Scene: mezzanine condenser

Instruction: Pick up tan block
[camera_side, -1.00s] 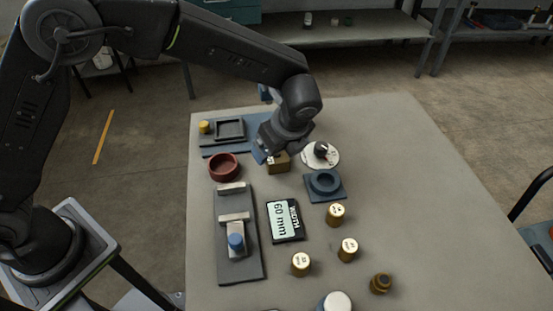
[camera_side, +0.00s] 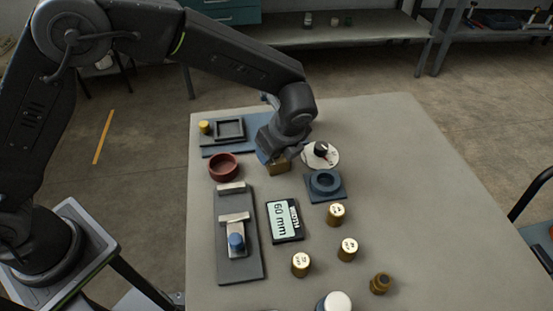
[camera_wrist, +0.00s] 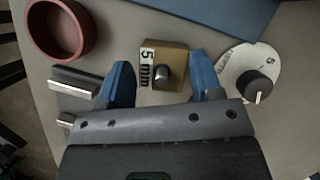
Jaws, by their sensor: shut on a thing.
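The tan block (camera_side: 280,168) is at the back middle of the table, partly hidden by my gripper in the side view. In the wrist view the block (camera_wrist: 175,57) shows a "5 mm" label and a small grey knob on its top. My gripper (camera_side: 270,160) points down over it. Its blue fingers stand on either side of the block in the wrist view (camera_wrist: 162,70), shut on it. I cannot tell whether the block is clear of the table.
A red bowl (camera_side: 223,174) stands left of the block, and a white dial with a black knob (camera_side: 332,162) close on its right. A dark ring fixture (camera_side: 325,195), a "60 mm" display (camera_side: 274,222), a grey slide fixture (camera_side: 225,265) and brass cylinders (camera_side: 336,222) lie nearer.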

